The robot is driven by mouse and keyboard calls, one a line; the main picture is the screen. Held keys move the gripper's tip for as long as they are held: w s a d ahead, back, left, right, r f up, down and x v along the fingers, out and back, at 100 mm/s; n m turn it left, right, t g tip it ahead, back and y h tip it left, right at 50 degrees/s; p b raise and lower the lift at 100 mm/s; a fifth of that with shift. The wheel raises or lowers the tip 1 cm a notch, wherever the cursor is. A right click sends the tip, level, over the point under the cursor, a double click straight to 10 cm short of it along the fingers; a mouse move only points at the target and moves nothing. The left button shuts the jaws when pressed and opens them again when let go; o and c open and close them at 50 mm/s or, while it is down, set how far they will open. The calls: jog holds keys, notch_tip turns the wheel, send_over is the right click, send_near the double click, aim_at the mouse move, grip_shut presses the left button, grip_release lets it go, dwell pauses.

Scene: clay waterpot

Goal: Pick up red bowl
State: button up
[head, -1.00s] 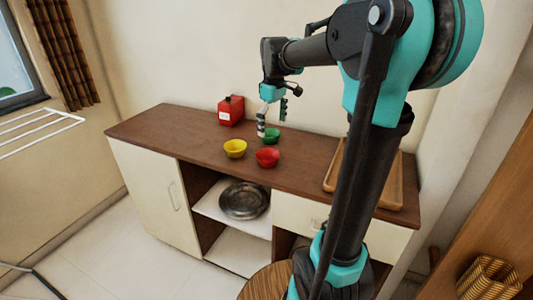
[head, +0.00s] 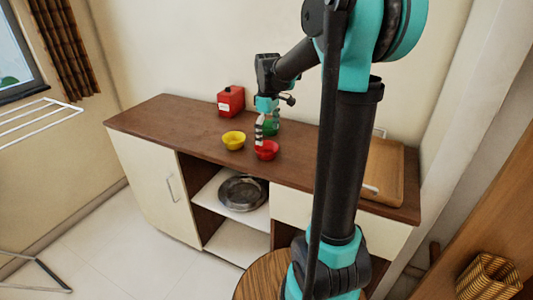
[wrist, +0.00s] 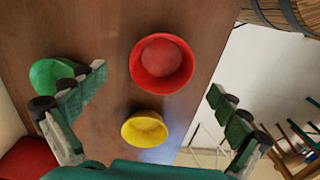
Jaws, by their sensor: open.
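The red bowl (head: 267,151) stands upright on the brown cabinet top near its front edge. In the wrist view the red bowl (wrist: 162,63) lies ahead of and between the spread fingers, with its inside facing the camera. My gripper (head: 266,128) is open and empty, pointing down above the cabinet top, just behind and above the red bowl in the head view. In the wrist view my gripper (wrist: 158,100) shows both fingers wide apart. I cannot tell the exact height of the fingertips over the bowl.
A yellow bowl (head: 234,140) stands left of the red one. A green bowl (head: 271,128) is behind, partly hidden by my gripper. A red canister (head: 231,101) stands at the back. A wooden tray (head: 384,172) lies on the right. The left part of the cabinet top (head: 160,118) is clear.

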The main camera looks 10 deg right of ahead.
aim_at(267, 147)
jog(key=shift+a+f, duration=0.2)
jog(key=shift+f, duration=2.65)
jog(key=shift+c, duration=0.5)
jog(key=c, duration=1)
jog(key=shift+r, duration=0.1)
jog(key=shift+c, duration=0.2)
